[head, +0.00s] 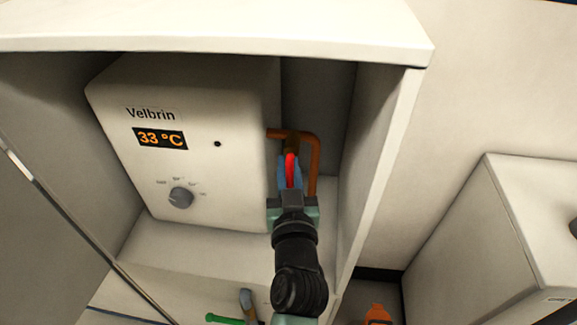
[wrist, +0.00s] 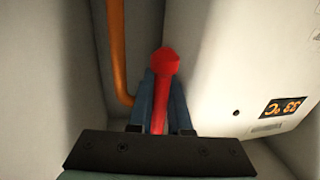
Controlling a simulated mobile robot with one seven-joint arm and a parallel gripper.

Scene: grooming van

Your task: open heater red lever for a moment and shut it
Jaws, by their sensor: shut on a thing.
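The white heater (head: 200,145), marked "Velbrin" and showing 33 °C, stands inside an open cabinet. It also shows at the right in the wrist view (wrist: 240,70). The red lever (head: 290,170) is at the heater's right side, by the copper pipe. In the wrist view the red lever (wrist: 164,65) runs between my gripper's two blue fingers, with its rounded end beyond them. My gripper (head: 290,180) is shut on the lever; in the wrist view my gripper (wrist: 161,100) hides the lever's lower part. The valve body is mostly hidden.
A copper pipe (head: 314,160) bends close to my gripper's right. The cabinet's side wall (head: 375,160) stands further right. A grey knob (head: 181,197) is on the heater's front. A green-handled tool (head: 225,318) and an orange object (head: 377,314) lie lower down.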

